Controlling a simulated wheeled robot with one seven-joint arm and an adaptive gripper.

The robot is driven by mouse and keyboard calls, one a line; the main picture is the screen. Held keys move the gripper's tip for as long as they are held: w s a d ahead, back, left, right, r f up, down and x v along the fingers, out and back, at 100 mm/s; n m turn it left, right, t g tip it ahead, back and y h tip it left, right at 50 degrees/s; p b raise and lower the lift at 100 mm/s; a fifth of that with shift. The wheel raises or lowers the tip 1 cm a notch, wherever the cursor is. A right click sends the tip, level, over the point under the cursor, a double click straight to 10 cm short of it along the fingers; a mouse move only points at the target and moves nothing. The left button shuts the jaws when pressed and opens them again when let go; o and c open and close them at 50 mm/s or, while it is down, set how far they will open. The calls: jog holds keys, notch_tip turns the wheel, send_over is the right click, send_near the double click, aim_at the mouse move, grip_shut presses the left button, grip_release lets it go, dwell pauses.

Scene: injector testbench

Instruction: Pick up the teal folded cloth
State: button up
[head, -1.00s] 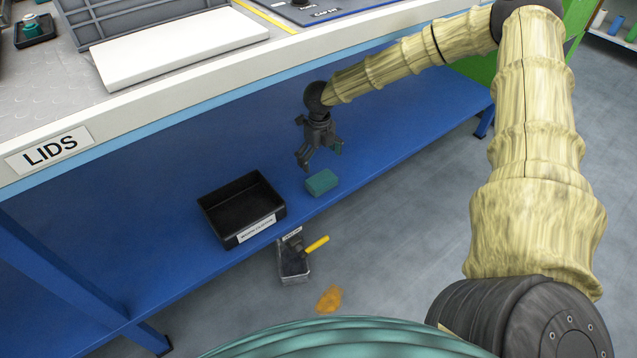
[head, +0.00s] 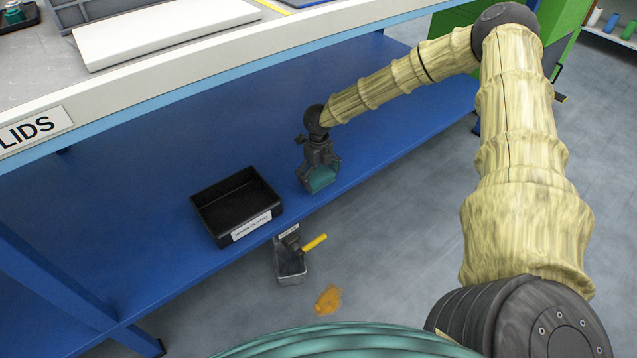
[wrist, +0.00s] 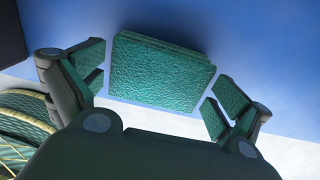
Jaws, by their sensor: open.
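The teal folded cloth (head: 322,178) lies on the blue lower shelf (head: 370,146) of the bench, near its front edge. In the wrist view the cloth (wrist: 162,70) is a thick textured block. My gripper (head: 319,184) is down at the cloth, with its fingers on either side of it. In the wrist view my open gripper (wrist: 158,92) has one teal-padded finger left of the cloth and one right, with small gaps showing. Part of the cloth is hidden behind the gripper in the head view.
A black labelled tray (head: 212,222) stands on the shelf left of the cloth. On the floor are a grey bin (head: 292,278) with a yellow-handled tool (head: 314,243) and an orange patch (head: 327,299). The white bench top (head: 200,87) overhangs the shelf.

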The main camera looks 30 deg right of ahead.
aim_at(318, 175)
jog(key=shift+f, duration=0.4)
jog(key=c, duration=0.7)
jog(key=shift+r, duration=0.15)
notch_tip(318, 175, up, 4)
jog(key=shift+f+p, duration=0.1)
jog(key=shift+p, duration=1.1)
jog(key=s+a+r+p, duration=0.1)
jog(key=s+a+p, duration=0.2)
jog(key=s+a, duration=0.8)
jog(key=shift+s, duration=0.25)
jog(key=shift+a, duration=0.1)
